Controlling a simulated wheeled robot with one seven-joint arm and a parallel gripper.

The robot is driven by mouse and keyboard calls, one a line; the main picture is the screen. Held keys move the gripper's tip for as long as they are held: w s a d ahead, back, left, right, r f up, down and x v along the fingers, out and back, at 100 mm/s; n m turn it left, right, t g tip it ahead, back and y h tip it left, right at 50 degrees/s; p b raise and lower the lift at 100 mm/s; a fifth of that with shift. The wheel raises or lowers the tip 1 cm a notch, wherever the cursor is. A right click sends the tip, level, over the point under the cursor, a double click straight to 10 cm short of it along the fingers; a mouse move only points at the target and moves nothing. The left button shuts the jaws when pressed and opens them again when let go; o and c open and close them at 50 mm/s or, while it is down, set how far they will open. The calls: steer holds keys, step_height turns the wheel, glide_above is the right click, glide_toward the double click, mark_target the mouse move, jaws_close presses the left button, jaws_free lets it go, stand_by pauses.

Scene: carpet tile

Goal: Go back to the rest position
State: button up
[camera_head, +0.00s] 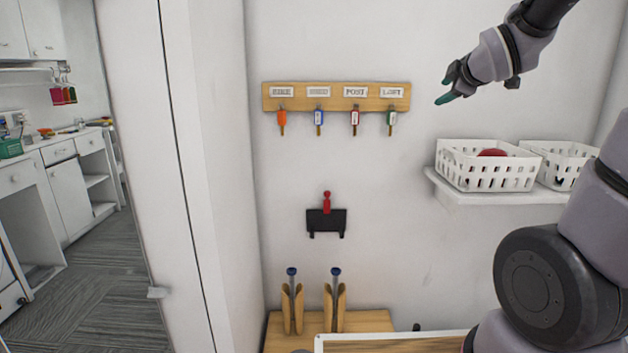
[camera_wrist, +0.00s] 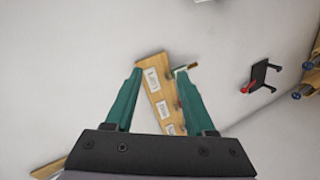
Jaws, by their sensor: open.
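My gripper (camera_head: 449,89) is in the upper right of the head view, to the right of the wooden key board and above the shelf. Its teal fingers (camera_wrist: 154,92) are spread apart in the wrist view, with nothing seen between them but the board and wall beyond. The key board (camera_head: 335,104) hangs on the wall with labelled hooks. An orange key (camera_head: 282,118), a blue key (camera_head: 318,118), a red key (camera_head: 355,118) and a green key (camera_head: 391,118) hang from it. The board also shows in the wrist view (camera_wrist: 153,90).
A white shelf (camera_head: 510,198) holds a white basket (camera_head: 484,178) with something red inside and a second basket (camera_head: 566,172). A black wall bracket (camera_head: 326,221) has a red item (camera_head: 327,202). Two wooden holders (camera_head: 291,312) stand on the wooden surface (camera_head: 370,322) below. Open wall surrounds my gripper.

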steer(key=s+a+f+m+g+y, duration=0.1)
steer(key=s+a+m+g, duration=0.2)
steer(key=s+m, duration=0.6)
steer(key=s+a+f+m+g+y, duration=0.1)
steer(key=s+a+m+g, duration=0.3)
steer(key=s+m, duration=0.5)
steer(key=s+f, duration=0.1)
steer(key=s, duration=0.4)
steer(key=shift+f, duration=0.1)
stand_by(1.5)
